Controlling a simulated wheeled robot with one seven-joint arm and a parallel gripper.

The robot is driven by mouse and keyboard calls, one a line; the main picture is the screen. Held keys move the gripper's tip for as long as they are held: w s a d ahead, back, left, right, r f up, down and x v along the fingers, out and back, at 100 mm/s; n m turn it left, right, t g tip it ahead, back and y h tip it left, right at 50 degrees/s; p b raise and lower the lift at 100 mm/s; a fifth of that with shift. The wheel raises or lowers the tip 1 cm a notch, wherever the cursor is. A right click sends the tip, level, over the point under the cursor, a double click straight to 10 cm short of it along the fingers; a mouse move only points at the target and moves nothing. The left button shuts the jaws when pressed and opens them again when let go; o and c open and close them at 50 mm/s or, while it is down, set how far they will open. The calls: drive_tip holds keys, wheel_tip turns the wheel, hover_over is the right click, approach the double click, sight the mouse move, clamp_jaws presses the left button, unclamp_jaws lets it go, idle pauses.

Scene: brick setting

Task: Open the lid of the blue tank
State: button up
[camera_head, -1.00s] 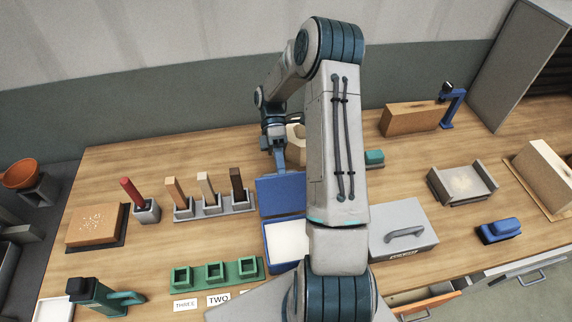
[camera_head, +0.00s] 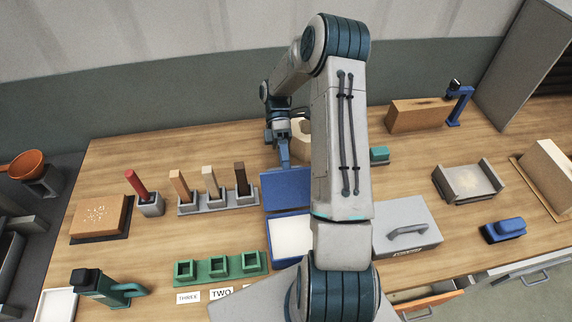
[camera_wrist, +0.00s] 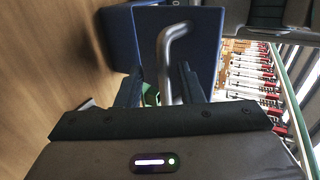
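The blue tank (camera_head: 268,240) stands on the table in the head view, its pale inside showing from above. Its blue lid (camera_head: 285,192) is raised, standing up at the tank's far edge. My gripper (camera_head: 284,158) is at the top of the lid, on its far side. In the wrist view, the lid (camera_wrist: 205,45) carries a bent metal handle (camera_wrist: 177,40). My gripper's fingers (camera_wrist: 160,88) are apart with the handle's end between them, nearer the right finger. A gap shows on the left; contact is unclear. My arm hides the tank's right side.
A grey box with a handle (camera_head: 408,240) stands right of the tank. A row of blocks in grey holders (camera_head: 217,202) and green square holders (camera_head: 220,268) stand to the left. A teal block (camera_head: 379,154) and a beige part (camera_head: 303,138) lie behind my arm.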

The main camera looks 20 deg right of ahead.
drive_tip(key=b+v, duration=0.2)
drive_tip(key=v, duration=0.5)
idle(0.5)
